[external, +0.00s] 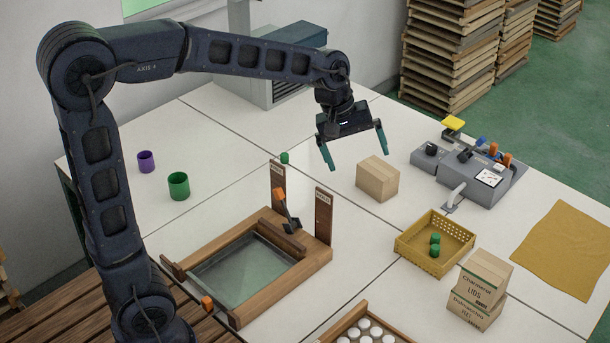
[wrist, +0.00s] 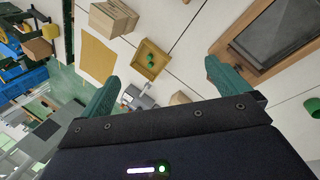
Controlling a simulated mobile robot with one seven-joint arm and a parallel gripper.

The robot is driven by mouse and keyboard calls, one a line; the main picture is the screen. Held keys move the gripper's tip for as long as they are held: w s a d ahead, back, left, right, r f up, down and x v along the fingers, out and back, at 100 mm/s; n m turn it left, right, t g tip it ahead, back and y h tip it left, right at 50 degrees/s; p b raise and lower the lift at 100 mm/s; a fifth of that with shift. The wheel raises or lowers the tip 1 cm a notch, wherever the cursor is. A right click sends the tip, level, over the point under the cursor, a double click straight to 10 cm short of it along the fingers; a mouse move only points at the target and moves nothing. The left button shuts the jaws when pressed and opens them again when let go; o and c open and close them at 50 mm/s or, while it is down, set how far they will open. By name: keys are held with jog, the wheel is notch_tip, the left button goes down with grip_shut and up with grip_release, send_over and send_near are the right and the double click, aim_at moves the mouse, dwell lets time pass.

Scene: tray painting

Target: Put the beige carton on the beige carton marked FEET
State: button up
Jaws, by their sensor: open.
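A plain beige carton (external: 377,180) stands on the white table, right of the middle. It also shows in the wrist view (wrist: 180,98), partly hidden behind my gripper's body. Two marked beige cartons are stacked at the lower right: the upper carton (external: 484,280) reads LIDS, and the lower carton (external: 472,312) has lettering I cannot read surely. The stack also shows at the top of the wrist view (wrist: 113,17). I cannot make out FEET on either. My gripper (external: 357,162) is open and empty, with its green fingers apart, above and left of the plain carton.
A yellow basket (external: 437,263) with green pieces stands between the plain carton and the stack. A grey machine (external: 468,172) is behind right, a mustard cloth (external: 567,248) at right. A wooden frame with upright posts (external: 324,215) is at left.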

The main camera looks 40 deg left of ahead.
jog(key=s+a+m+y, duration=0.1)
jog(key=s+a+m, duration=0.2)
jog(key=s+a, duration=0.2)
jog(key=s+a+m+t+y, duration=0.1)
jog(key=s+a+m, duration=0.2)
jog(key=s, duration=0.9)
jog(key=s+a+f+m+t+y, duration=0.1)
jog(key=s+a+m, duration=0.1)
jog(key=s+a, duration=0.5)
jog(key=shift+s+m, duration=0.4)
jog(key=shift+s, duration=0.85)
